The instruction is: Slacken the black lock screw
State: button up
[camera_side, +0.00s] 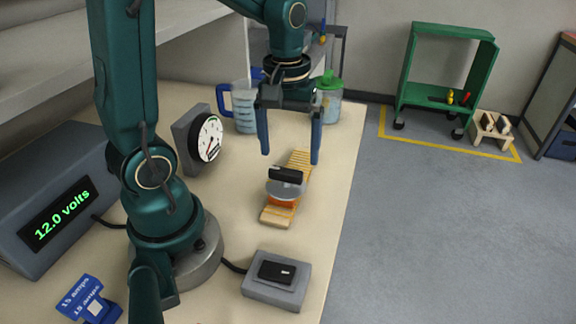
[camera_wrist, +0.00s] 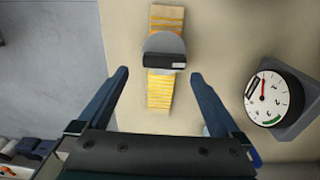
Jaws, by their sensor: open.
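A black bar-shaped knob (camera_side: 286,174), which looks like the lock screw, lies across a grey round disc (camera_side: 284,190). The disc sits over a ribbed yellow wooden strip (camera_side: 274,217) with an orange part under it. In the wrist view the black knob (camera_wrist: 165,61) lies crosswise at the near edge of the disc (camera_wrist: 164,43), with the strip (camera_wrist: 159,98) running towards me. My gripper (camera_side: 290,158) is open and empty above the strip, fingers pointing down. In the wrist view its fingertips (camera_wrist: 160,73) lie either side of the knob with wide gaps, not touching it.
A round dial gauge (camera_side: 207,139) stands left of the strip. Measuring jugs (camera_side: 244,108) stand behind. A grey box with a black switch (camera_side: 277,278) is in front, and a display reading 12.0 volts (camera_side: 60,212) is at left. The table's right edge is close to the strip.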

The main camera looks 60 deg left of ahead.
aim_at(286, 169)
jog(key=shift+s+a+f, duration=0.2)
jog(key=shift+a+f, duration=0.05)
jog(key=shift+f, duration=2.65)
jog(key=shift+c, duration=0.3)
